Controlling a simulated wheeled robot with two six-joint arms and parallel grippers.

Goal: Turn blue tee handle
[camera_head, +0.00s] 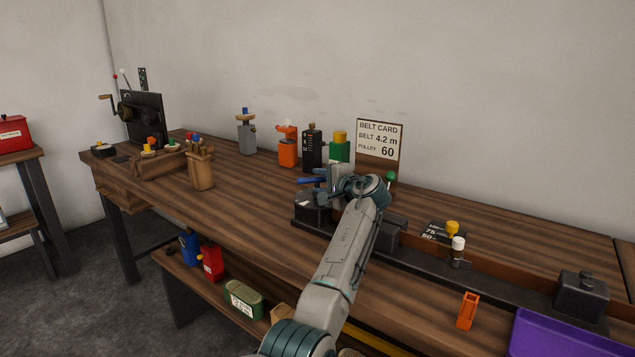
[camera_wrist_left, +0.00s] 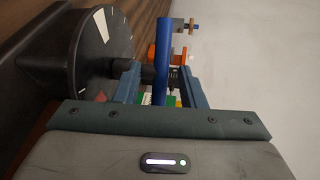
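The blue tee handle (camera_head: 309,181) sits on a dark device near the middle of the bench. Beside it is a dark dial (camera_head: 308,198), which shows large at left in the left wrist view (camera_wrist_left: 97,45) with a white wedge and small marks. My left gripper (camera_head: 326,182) is at the handle. In the left wrist view the blue bar (camera_wrist_left: 164,50) stands upright between the two fingers of my left gripper (camera_wrist_left: 160,78), which are apart with gaps showing. A dark stem shows by the bar; the bar's lower end is partly hidden. My right gripper is not in view.
Behind the handle stand orange (camera_head: 288,148), black (camera_head: 312,150) and green (camera_head: 340,150) blocks and a belt card (camera_head: 380,140). A wooden tool cup (camera_head: 201,168) stands left. A dark rail (camera_head: 480,282) runs right towards a purple tray (camera_head: 560,335).

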